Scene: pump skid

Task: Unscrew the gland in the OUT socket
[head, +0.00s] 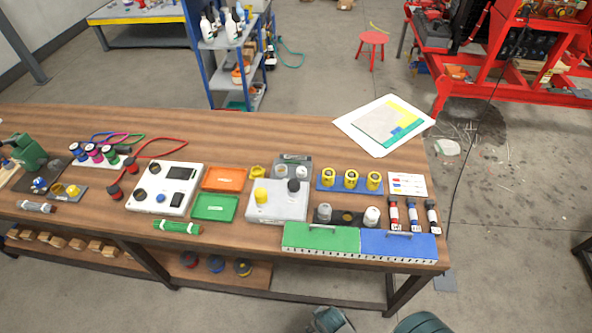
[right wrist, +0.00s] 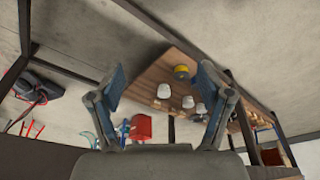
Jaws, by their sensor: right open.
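In the head view a light grey box (head: 277,214) stands near the middle of the bench. A yellow gland-like cap (head: 261,195) and a black one (head: 294,185) sit upright on its top. I cannot read an OUT mark, so I cannot tell which socket it is. My right gripper (right wrist: 163,70) shows in the right wrist view. Its two blue-grey fingers are wide apart with nothing between them, well away from the bench. My left gripper is not in view.
A dark holder (head: 347,217) with grey and white caps stands right of the box. A blue rack (head: 351,188) with yellow parts is behind it. Green (head: 320,238) and blue (head: 398,246) cases line the front edge. Orange (head: 224,178) and green (head: 214,207) trays lie left.

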